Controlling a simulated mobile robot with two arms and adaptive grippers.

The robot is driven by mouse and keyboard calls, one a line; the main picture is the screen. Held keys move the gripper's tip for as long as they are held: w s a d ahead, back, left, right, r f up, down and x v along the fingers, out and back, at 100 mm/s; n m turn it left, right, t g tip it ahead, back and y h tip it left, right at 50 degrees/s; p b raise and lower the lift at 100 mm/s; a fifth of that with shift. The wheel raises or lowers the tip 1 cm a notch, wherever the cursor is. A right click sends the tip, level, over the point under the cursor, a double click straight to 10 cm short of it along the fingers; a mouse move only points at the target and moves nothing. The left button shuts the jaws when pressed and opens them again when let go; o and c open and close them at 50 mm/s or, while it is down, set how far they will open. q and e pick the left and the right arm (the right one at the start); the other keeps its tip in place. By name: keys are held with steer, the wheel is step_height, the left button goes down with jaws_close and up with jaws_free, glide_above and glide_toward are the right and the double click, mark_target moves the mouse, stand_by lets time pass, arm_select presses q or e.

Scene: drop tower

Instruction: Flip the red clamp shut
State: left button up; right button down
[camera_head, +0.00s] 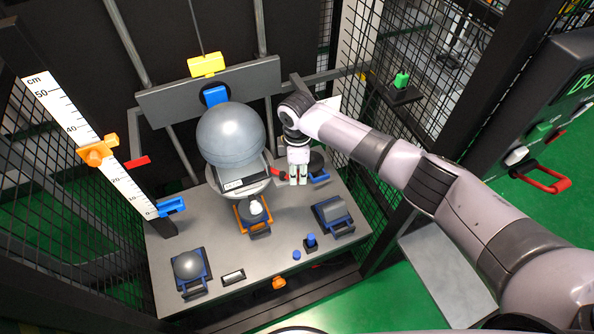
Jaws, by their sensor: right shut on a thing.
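A red clamp lever (278,173) shows in the head view just right of the big grey ball, by the edge of the round plate under it. My right gripper (297,179) reaches down from the right and is shut, its fingers against the right end of the red lever. The fingers cover that end and the clamp's body, so how far the clamp is closed cannot be told. My left gripper is not in view.
The grey ball (231,135) stands close left of my gripper. Blue-framed fixtures (333,214) and an orange-framed one (251,213) sit on the grey table (228,258). A ruler (88,143) with orange and red markers stands left. Mesh fences flank the table.

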steer(key=c, duration=1.3)
jaws_free()
steer(key=shift+r, duration=0.1)
step_height(320, 180, up, 12)
